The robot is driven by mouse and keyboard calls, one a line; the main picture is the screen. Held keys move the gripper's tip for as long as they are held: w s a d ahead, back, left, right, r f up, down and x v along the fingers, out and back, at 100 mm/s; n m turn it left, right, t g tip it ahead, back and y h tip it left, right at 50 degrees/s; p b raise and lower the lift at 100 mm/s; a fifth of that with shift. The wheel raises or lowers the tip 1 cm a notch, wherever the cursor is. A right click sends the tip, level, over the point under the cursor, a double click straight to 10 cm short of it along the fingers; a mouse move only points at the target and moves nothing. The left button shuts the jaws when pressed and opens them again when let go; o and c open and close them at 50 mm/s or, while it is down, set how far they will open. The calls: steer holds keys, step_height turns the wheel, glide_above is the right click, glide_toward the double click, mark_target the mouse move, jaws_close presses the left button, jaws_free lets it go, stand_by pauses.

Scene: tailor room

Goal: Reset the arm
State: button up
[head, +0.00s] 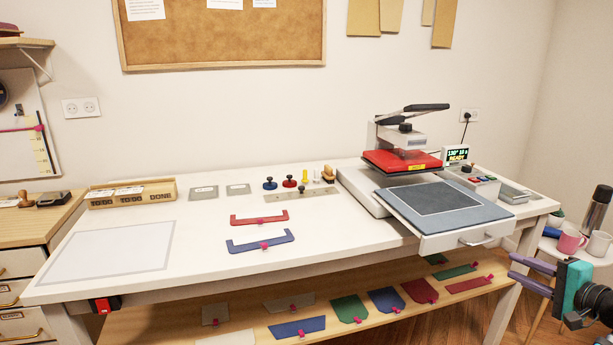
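My gripper (511,266) is at the lower right of the head view, in front of the right end of the white table (190,208). Its two purple fingers point left and stand apart, with nothing between them. My teal and black wrist (574,290) shows behind the fingers. The rest of my arm is mostly cut off by the right edge.
A heat press (402,160) stands open on the table's right, its drawer-like lower plate (440,205) pulled forward. A stool (575,252) with mugs and a bottle (596,210) is close behind my gripper. A shelf (165,328) below holds several coloured pieces.

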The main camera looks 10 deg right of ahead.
steer(key=w+a+f+n+g+y+p, duration=0.1)
steer(key=w+a+f+n+g, duration=0.2)
steer(key=a+f, duration=0.75)
steer(key=w+a+f+n+g+y+p, duration=0.15)
steer(key=a+f+g, duration=0.25)
steer(key=a+f, duration=0.65)
steer(key=w+a+f+n+g+y+p, duration=0.1)
steer(key=w+a+f+n+g+y, duration=0.2)
steer(key=a+f, duration=0.75)
steer(key=s+a+f+n+g+h+p, duration=0.1)
steer(key=s+a+f+n+g, duration=0.15)
steer(key=s+a+f, duration=0.4)
steer(key=s+a+f+n+g+h+p, duration=0.1)
steer(key=s+a+f+g+h, duration=0.2)
steer(key=f, duration=0.6)
steer(key=s+a+f+n+g+h+p, duration=0.1)
steer(key=s+a+f+n+g, duration=0.1)
steer(key=s, duration=0.5)
steer(key=s+a+f+n+g+h, duration=0.2)
steer(key=s+f+n+g, duration=0.1)
steer(key=s+f, duration=0.3)
steer(key=shift+s+a+f+n+p, duration=0.25)
steer(key=shift+s+a+n+p, duration=0.15)
steer(key=shift+s, duration=0.7)
